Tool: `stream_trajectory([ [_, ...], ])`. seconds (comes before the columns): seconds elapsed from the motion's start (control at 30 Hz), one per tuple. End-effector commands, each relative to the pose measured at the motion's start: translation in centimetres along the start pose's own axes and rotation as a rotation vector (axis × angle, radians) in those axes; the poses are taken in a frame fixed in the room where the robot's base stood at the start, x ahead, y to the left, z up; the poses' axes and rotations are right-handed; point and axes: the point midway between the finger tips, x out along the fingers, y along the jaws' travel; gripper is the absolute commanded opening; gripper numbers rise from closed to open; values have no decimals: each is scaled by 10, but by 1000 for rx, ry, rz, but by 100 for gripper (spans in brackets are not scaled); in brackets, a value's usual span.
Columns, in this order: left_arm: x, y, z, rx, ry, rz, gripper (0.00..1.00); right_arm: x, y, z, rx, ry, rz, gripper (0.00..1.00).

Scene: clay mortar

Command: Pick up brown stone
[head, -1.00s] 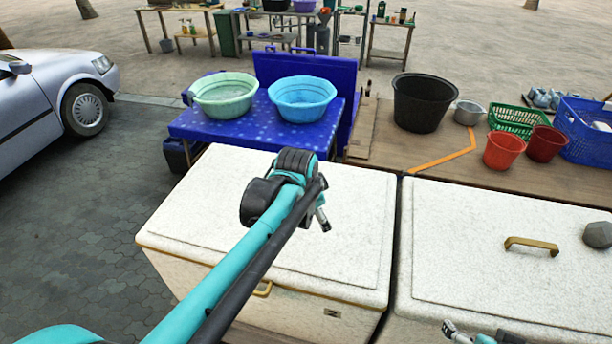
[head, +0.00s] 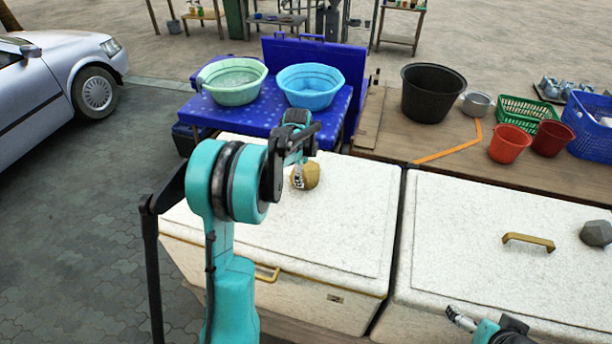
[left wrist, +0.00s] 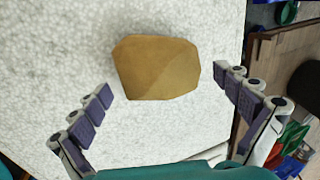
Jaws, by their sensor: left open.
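The brown stone (head: 306,175) rests on the white lid of the left chest, partly behind my left gripper (head: 298,178). In the left wrist view the brown stone (left wrist: 157,67) is a faceted tan lump, ahead of and between the spread fingers of my left gripper (left wrist: 163,88). The fingers are open and no contact with the stone shows. My right gripper (head: 458,318) is low at the right chest's front part; its jaws are too small in view to judge.
A grey stone (head: 596,233) and a brass handle (head: 528,242) are on the right chest lid (head: 470,220). Behind stand a green basin (head: 233,82), a blue basin (head: 309,86) and a black bucket (head: 432,93). The lid around the brown stone is clear.

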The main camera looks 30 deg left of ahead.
Motion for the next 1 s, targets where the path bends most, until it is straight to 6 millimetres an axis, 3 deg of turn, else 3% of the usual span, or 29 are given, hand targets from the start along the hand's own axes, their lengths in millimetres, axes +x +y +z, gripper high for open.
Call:
stream_trajectory([
  [0.1, 22, -1, 0, 0, 0, 0, 100, 5, 0, 3, 0, 0, 0, 100],
  [0.2, 32, -1, 0, 0, 0, 0, 100, 6, 0, 4, 0, 0, 0, 100],
  [0.4, 33, -1, 0, 0, 0, 0, 100, 5, 0, 4, 0, 0, 0, 100],
  [0.47, 33, -1, 0, -1, 0, 0, 89, 5, 0, 4, 0, 0, 0, 100],
  [0.7, 33, 0, 0, -1, 0, 0, 28, 5, 0, 4, 0, 0, 0, 100],
  [1.0, 31, -1, 0, -1, 0, 0, 28, 5, 0, 4, 0, 0, 0, 100],
])
